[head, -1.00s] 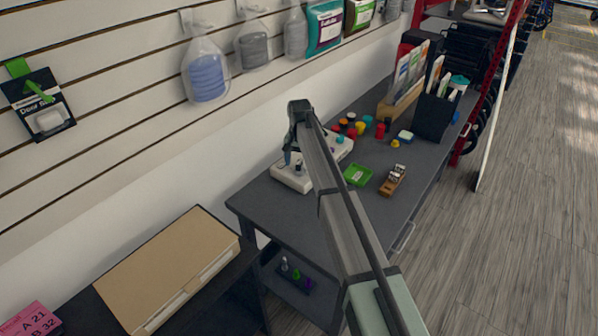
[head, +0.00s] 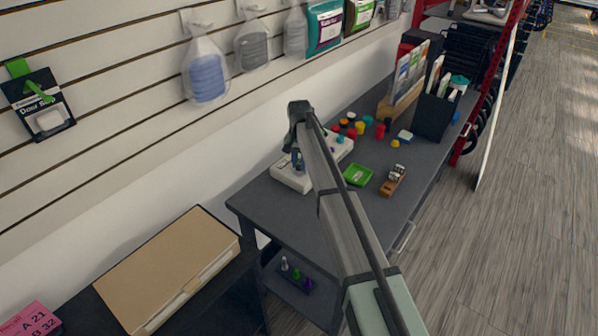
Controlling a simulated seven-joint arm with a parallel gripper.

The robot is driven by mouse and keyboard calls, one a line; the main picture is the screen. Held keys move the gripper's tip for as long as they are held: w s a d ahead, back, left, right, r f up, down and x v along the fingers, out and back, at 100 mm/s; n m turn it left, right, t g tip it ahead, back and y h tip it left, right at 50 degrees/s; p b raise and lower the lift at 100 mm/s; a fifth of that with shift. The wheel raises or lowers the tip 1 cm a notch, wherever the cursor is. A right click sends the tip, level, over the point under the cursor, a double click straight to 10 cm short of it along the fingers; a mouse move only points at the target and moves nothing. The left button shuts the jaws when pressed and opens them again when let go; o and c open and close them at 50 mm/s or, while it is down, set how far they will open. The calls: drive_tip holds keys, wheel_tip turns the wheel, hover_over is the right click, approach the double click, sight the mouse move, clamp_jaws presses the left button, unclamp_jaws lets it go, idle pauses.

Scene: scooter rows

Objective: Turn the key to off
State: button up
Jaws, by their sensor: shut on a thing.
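A white control box (head: 287,178) lies on the dark grey table, partly covered by my arm. My gripper (head: 298,165) points down at the box's top, near its front left part. Its fingers are small in the picture and shut on the key, which they hide. I cannot make out the key's angle or any off mark. A teal knob (head: 340,139) shows at the far end of the box.
A green tray (head: 358,175) and a wooden block with metal parts (head: 393,180) lie right of my arm. Several coloured caps (head: 360,127) and a black holder (head: 435,115) stand farther back. The table's front (head: 290,215) is clear.

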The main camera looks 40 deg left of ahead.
drive_tip(key=shift+c, duration=0.5)
drive_tip(key=shift+n, duration=1.7)
drive_tip(key=shift+c, duration=0.3)
